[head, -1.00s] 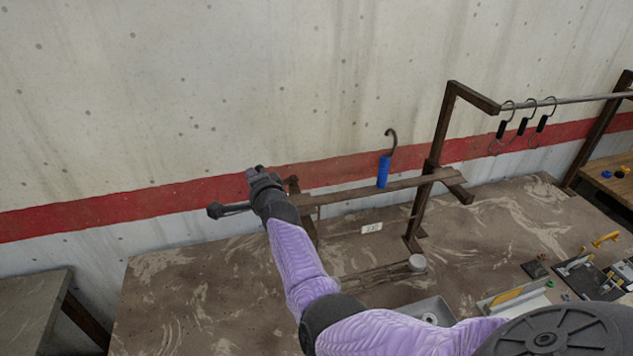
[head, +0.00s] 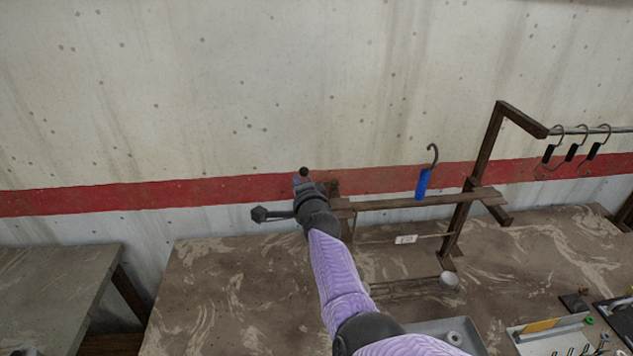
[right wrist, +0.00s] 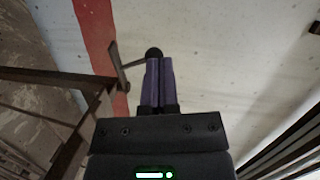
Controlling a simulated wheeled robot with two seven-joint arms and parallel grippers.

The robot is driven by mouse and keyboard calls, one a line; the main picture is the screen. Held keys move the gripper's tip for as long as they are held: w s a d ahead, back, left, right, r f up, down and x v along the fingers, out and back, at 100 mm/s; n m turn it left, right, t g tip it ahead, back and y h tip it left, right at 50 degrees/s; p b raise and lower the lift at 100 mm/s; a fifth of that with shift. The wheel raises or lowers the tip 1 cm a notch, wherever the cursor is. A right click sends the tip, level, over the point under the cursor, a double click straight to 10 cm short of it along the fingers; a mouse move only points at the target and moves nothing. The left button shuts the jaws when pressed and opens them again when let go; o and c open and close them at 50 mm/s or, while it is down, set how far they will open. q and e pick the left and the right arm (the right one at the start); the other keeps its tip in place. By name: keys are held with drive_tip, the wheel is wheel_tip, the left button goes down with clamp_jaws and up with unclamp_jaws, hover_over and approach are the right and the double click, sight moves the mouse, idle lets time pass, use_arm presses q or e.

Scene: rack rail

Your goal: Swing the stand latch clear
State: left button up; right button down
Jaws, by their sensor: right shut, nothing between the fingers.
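The stand latch shows in the right wrist view as a thin dark arm with a round black knob (right wrist: 153,53) at its end. Its other end meets the stand's upright. In the head view the black knob (head: 304,172) shows just above my right gripper (head: 303,184); the latch arm is mostly hidden there. In the right wrist view my right gripper (right wrist: 160,62) has its two purple fingers side by side, shut and empty. The knob overlaps the fingertips; I cannot tell if they touch. My left gripper is out of view.
The brown stand's long rail (head: 397,204) runs right from the latch and carries a hook with a blue grip (head: 422,184). Black-gripped hooks (head: 571,152) hang on a bar farther right. The workbench (head: 215,290) is bare at left; a grey tray (head: 440,330) lies at front.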

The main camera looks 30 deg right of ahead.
use_arm(q)
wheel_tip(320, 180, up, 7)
drive_tip(key=p, duration=0.5)
drive_tip(key=shift+p, duration=0.4)
use_arm(e)
drive_tip(key=s+a+r, duration=0.1)
drive_tip(key=s+a, duration=0.3)
drive_tip(key=a, duration=0.4)
drive_tip(key=shift+a+r, duration=0.15)
drive_tip(key=shift+a, duration=0.25)
